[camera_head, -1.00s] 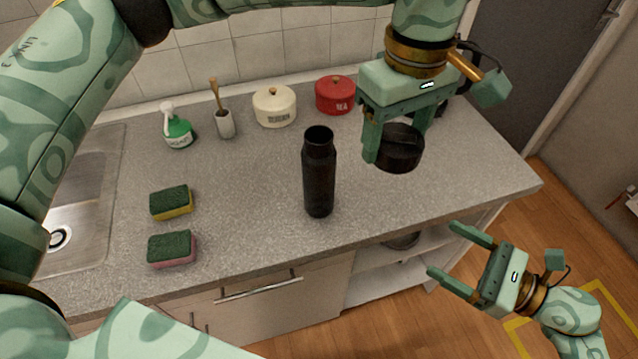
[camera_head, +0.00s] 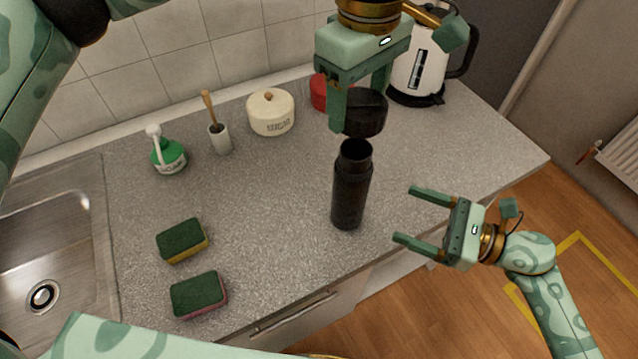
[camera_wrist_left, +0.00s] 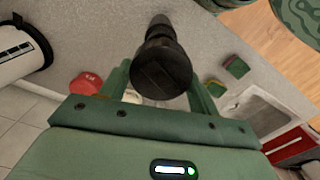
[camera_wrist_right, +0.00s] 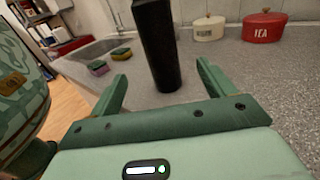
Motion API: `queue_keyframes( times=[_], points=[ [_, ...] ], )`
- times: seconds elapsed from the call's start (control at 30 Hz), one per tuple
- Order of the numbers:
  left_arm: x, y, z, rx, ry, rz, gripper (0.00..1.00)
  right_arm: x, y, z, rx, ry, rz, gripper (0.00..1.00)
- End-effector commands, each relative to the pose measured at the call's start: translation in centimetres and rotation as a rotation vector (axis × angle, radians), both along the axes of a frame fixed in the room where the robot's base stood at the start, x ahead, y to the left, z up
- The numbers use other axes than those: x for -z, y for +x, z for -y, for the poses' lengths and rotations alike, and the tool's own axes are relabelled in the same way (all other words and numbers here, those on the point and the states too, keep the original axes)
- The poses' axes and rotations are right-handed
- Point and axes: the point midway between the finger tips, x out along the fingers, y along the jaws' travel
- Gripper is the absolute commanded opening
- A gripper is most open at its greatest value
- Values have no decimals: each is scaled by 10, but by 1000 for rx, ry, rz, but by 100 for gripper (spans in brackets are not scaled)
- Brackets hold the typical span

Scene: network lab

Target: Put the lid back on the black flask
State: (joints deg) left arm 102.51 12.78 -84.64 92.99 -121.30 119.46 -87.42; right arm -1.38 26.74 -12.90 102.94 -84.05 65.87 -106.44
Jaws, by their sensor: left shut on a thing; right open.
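The black flask (camera_head: 350,190) stands upright and open-topped on the grey counter. My left gripper (camera_head: 360,112) is shut on the black lid (camera_head: 365,114) and holds it above the flask's mouth, slightly to the right in the head view. In the left wrist view the lid (camera_wrist_left: 161,68) sits between the fingers and covers part of the flask (camera_wrist_left: 160,22) beyond it. My right gripper (camera_head: 412,215) is open and empty, right of the flask, with its fingers pointing at it. The right wrist view shows the flask (camera_wrist_right: 157,45) ahead, between and beyond the fingertips.
A cream canister (camera_head: 271,113), a red canister (camera_head: 318,92) and a white kettle (camera_head: 418,70) stand along the back. A green soap bottle (camera_head: 168,157), a brush holder (camera_head: 219,140), two sponges (camera_head: 182,241) and the sink (camera_head: 50,235) are left. Counter around the flask is clear.

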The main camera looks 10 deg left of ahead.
Motion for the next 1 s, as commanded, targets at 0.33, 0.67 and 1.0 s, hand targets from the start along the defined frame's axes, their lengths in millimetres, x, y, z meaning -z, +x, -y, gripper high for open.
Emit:
queue_keyframes(
  times=[0.33, 0.67, 1.0],
  points=[
    [0, 0, 0, 2, 0, 0, 40, 0, 0, 0, 0, 0, 0, 82],
    [0, 0, 0, 1, 0, 0, 40, -1, 9, -29, 0, 3, 2, 82],
    [0, 0, 0, 1, 0, 0, 40, 0, 27, -90, 0, 2, 0, 82]
  ],
)
